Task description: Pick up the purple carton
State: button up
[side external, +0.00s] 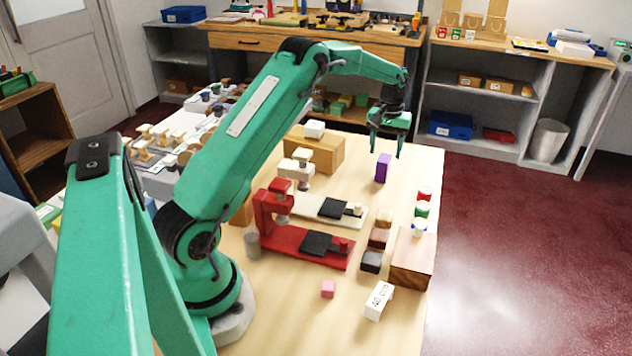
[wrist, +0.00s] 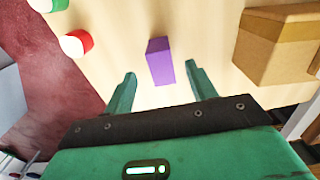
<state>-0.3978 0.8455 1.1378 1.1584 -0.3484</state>
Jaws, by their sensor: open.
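The purple carton (side external: 382,168) stands upright on the light wooden counter (side external: 420,162), toward its far right part. In the wrist view the purple carton (wrist: 160,61) lies ahead of and between the two fingers, with clear space on both sides. My gripper (side external: 385,148) is open and empty, pointing down just above the carton. Its two green fingers show apart in the wrist view (wrist: 160,82). I see no contact between the fingers and the carton.
A red cylinder (side external: 424,195) and a green one (side external: 421,209) stand nearer along the right edge. A wooden box (side external: 318,150) stands to the left of the carton. Red (side external: 300,240) and cream (side external: 322,205) press-like stands sit nearer. The counter right around the carton is clear.

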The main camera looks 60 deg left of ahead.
aim_at(385, 160)
jog(key=shift+f, duration=3.9)
jog(key=c, duration=1.1)
jog(key=shift+r, duration=0.2)
jog(key=shift+r, duration=0.55)
jog(key=r, duration=0.3)
jog(key=shift+d+r, duration=0.1)
jog(key=shift+d, duration=0.2)
jog(key=d+r, duration=0.2)
jog(key=d, duration=0.1)
jog(key=s+d+r, duration=0.1)
jog(key=d+r, duration=0.1)
jog(key=d, duration=0.2)
jog(key=d+r, duration=0.2)
jog(key=d, duration=0.2)
jog(key=shift+s+r, duration=0.2)
jog(key=shift+s, duration=0.15)
